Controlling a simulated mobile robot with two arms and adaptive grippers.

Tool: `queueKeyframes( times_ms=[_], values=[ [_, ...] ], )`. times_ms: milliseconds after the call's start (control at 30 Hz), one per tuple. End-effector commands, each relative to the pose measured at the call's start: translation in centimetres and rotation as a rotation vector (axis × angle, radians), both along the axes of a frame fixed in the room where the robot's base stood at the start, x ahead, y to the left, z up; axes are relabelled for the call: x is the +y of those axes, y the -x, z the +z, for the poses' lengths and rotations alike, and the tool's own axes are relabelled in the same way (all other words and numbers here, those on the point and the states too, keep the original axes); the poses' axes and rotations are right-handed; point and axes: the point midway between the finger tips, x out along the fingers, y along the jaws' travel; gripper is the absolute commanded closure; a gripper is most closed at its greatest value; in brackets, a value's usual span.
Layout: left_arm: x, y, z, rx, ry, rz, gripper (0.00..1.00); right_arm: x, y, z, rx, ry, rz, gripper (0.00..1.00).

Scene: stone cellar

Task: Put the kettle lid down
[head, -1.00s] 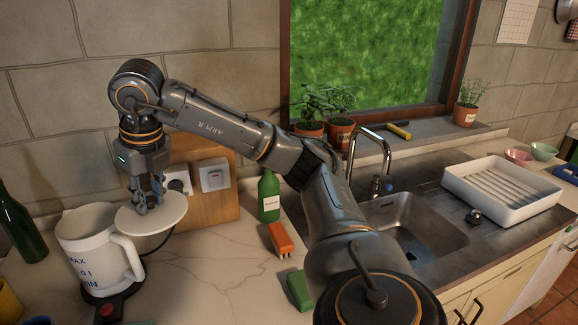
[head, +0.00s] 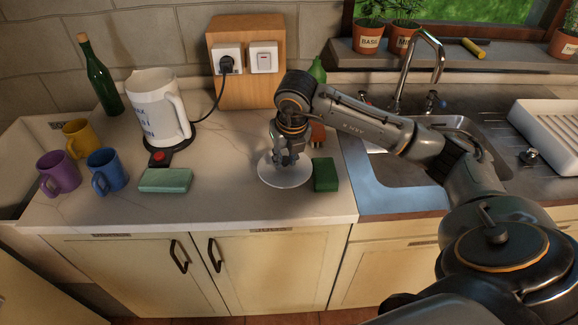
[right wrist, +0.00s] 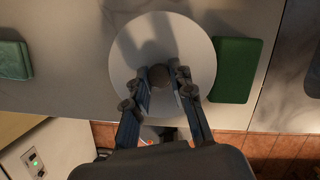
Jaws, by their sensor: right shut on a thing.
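The kettle lid is a pale round disc (head: 272,178) with a dark knob. It lies level at the worktop between two green blocks; whether it touches the surface I cannot tell. My right gripper (head: 287,159) points down over it and is shut on its knob. In the right wrist view the lid (right wrist: 160,28) fills the top middle, with the knob between the fingertips of the gripper (right wrist: 160,78). The white kettle (head: 157,108) stands lidless on its dark base at the left, well apart from the lid. My left gripper is not in view.
A dark green block (head: 326,174) stands close right of the lid. A pale green block (head: 165,180) lies to its left, with bare worktop between. Purple (head: 60,174), yellow (head: 82,138) and blue (head: 108,171) mugs and a bottle (head: 103,82) stand left. The sink (head: 400,172) is right.

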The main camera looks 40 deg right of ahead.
Motion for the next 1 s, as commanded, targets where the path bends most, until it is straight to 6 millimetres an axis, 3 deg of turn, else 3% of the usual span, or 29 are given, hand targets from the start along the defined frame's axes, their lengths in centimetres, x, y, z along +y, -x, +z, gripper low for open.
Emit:
queueKeyframes(
  times_ms=[333, 733, 767, 867, 1000],
  values=[
    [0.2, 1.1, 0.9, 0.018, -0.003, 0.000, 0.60, 0.0, 0.0, -4.0, 0.001, 0.000, 0.000, 1.00],
    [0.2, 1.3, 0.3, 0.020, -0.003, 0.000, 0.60, 0.0, 0.0, -4.7, -0.001, 0.000, 0.001, 1.00],
    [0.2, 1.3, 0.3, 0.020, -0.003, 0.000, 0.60, 0.0, 0.0, -4.7, -0.001, 0.000, 0.001, 0.75],
    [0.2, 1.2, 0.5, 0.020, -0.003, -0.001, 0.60, 0.0, 0.0, -4.6, 0.000, 0.000, 0.001, 0.54],
    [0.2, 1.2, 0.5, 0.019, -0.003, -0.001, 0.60, 0.0, 0.0, -4.6, 0.000, 0.000, 0.001, 0.54]
  ],
)
